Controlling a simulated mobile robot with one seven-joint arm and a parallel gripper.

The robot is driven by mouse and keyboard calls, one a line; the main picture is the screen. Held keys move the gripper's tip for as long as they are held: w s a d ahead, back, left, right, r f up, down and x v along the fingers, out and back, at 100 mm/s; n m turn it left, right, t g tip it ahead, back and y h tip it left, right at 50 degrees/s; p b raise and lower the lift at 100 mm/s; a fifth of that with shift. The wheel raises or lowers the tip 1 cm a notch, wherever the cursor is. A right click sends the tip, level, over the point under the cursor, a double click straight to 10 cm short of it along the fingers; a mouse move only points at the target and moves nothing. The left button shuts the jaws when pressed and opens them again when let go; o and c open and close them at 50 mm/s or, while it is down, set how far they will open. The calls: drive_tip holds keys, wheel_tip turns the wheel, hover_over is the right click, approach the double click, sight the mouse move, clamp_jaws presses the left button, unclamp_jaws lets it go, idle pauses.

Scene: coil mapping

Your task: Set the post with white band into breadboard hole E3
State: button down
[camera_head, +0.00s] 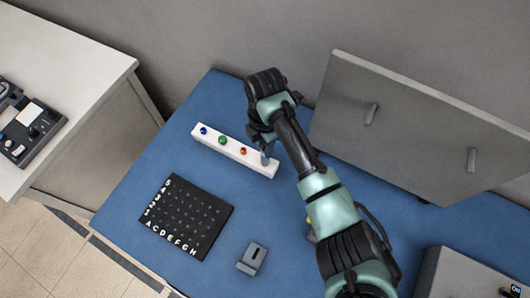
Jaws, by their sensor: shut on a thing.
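A black breadboard (188,216) lies on the blue table, with white letters A to H along its front edge and numbers up its left edge. A white rack (211,144) stands behind it, holding posts with blue, green and red tops. My gripper (265,156) points down at the rack's right end, shut on a post there. The gripper hides most of this post, and its white band cannot be made out. I cannot tell whether the post is still seated in the rack. Hole E3 is near the breadboard's middle, too small to read clearly.
A small grey block with a slot (252,258) sits right of the breadboard. A grey upright panel with two handles (420,125) stands at the back right, close to my arm. A grey box (470,275) is at front right. Blue table between rack and breadboard is clear.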

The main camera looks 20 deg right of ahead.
drive_tip(key=shift+r, duration=0.3)
drive_tip(key=shift+r+p, duration=0.3)
drive_tip(key=shift+p, duration=0.2)
drive_tip(key=shift+r+p, duration=0.65)
drive_tip(key=shift+r, duration=0.05)
wheel_tip(320, 180, up, 4)
drive_tip(key=p, duration=0.3)
drive_tip(key=shift+f, duration=0.25)
